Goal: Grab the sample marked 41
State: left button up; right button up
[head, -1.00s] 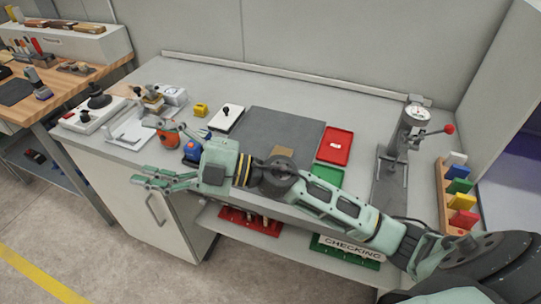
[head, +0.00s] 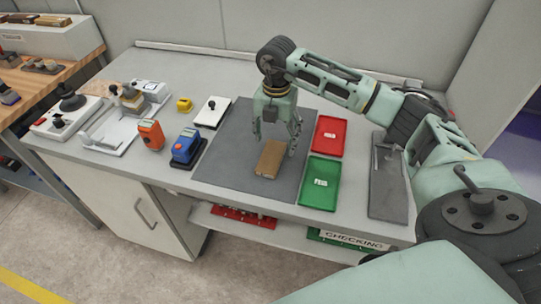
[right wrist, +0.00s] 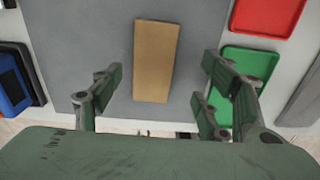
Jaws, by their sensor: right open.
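A brown rectangular block (head: 270,159) lies on the dark grey mat (head: 226,165) on the bench. No number can be read on it. It also shows in the right wrist view (right wrist: 157,60), lying between and beyond the fingers. My right gripper (head: 279,142) is open and empty, pointing down just above the block. In the right wrist view the fingers (right wrist: 158,95) stand apart on either side of the block's near end, not touching it. My left gripper is not in view.
A red tray (head: 329,135) and a green tray (head: 319,183) lie right of the mat. An orange device (head: 151,134), a blue device (head: 186,146) and a white box with a black knob (head: 212,112) stand left.

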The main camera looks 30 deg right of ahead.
aim_at(272, 155)
jog(key=f+p, duration=0.1)
jog(key=f, duration=0.1)
jog(key=a+f+p, duration=0.1)
jog(key=f, duration=0.1)
jog(key=shift+w+f, duration=0.1)
jog(key=shift+f, duration=0.75)
jog(key=c, duration=1.3)
jog(key=shift+r, duration=0.1)
